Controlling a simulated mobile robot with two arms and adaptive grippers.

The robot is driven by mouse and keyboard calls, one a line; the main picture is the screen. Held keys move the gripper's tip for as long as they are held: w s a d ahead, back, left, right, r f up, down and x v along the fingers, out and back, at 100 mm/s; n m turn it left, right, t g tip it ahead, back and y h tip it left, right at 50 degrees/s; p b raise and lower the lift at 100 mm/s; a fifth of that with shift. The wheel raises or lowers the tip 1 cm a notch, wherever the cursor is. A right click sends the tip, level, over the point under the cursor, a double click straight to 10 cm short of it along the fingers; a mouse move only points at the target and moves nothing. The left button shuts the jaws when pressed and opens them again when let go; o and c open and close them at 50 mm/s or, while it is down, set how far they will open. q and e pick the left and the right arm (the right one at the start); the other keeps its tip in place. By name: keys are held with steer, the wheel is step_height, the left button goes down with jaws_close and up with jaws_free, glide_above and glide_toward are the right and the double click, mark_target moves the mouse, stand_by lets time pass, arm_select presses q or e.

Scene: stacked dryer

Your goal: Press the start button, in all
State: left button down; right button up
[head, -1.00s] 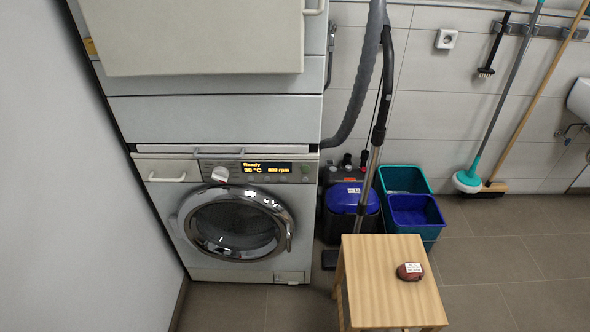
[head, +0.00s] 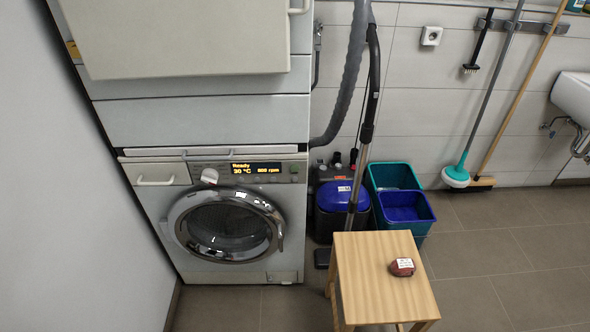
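The front-loading washing machine (head: 150,200) stands at the left below a stacked upper unit (head: 205,122). Its round glass door (head: 228,228) looks shut. Its control panel has a lit display (head: 256,172) reading "Ready", 30 °C and 800 rpm. A white dial (head: 209,176) is left of the display. A small round button (head: 294,169) sits right of the display; its label is too small to read. Neither of my grippers is in view.
A wooden stool (head: 385,300) with a small dark red object (head: 402,267) on it stands right of the washer. Behind it are a vacuum cleaner (head: 335,205) and teal and blue bins (head: 404,208). The floor at the right (head: 500,250) is clear.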

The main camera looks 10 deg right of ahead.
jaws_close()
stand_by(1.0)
